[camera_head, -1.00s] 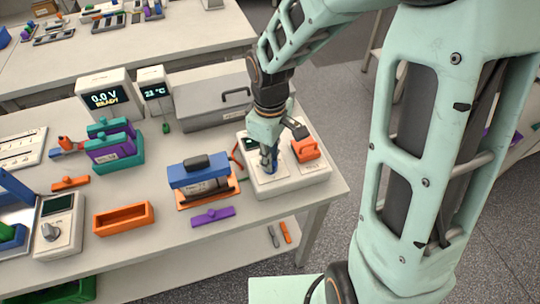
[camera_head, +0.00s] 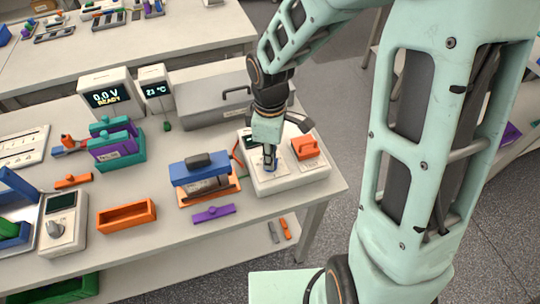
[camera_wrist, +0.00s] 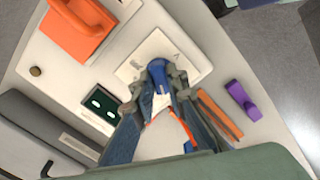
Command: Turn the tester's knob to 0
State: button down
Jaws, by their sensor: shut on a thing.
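The white tester (camera_head: 302,183) stands at the right end of the table, and its pale top (camera_wrist: 60,75) fills much of the wrist view. Its blue knob (camera_wrist: 157,69) sits on a square white plate (camera_wrist: 192,58) with small marks I cannot read. My gripper (camera_head: 270,166) points down over that plate. In the wrist view my gripper (camera_wrist: 158,88) has its fingers on both sides of the knob, shut on it. The fingers hide most of the knob, so I cannot read its setting. A small dark green screen (camera_wrist: 101,105) lies beside the plate.
An orange handled block (camera_head: 305,148) sits on the tester close to my gripper. A blue-topped battery holder (camera_head: 197,172) and a purple bar (camera_head: 213,214) are left of it. A grey case (camera_head: 215,100) stands behind. Another knobbed device (camera_head: 62,225) is far left.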

jog(key=c, duration=1.9)
grip_release()
jog(key=shift+c, duration=0.2)
jog(key=shift+r, duration=0.15)
notch_tip(320, 180, up, 12)
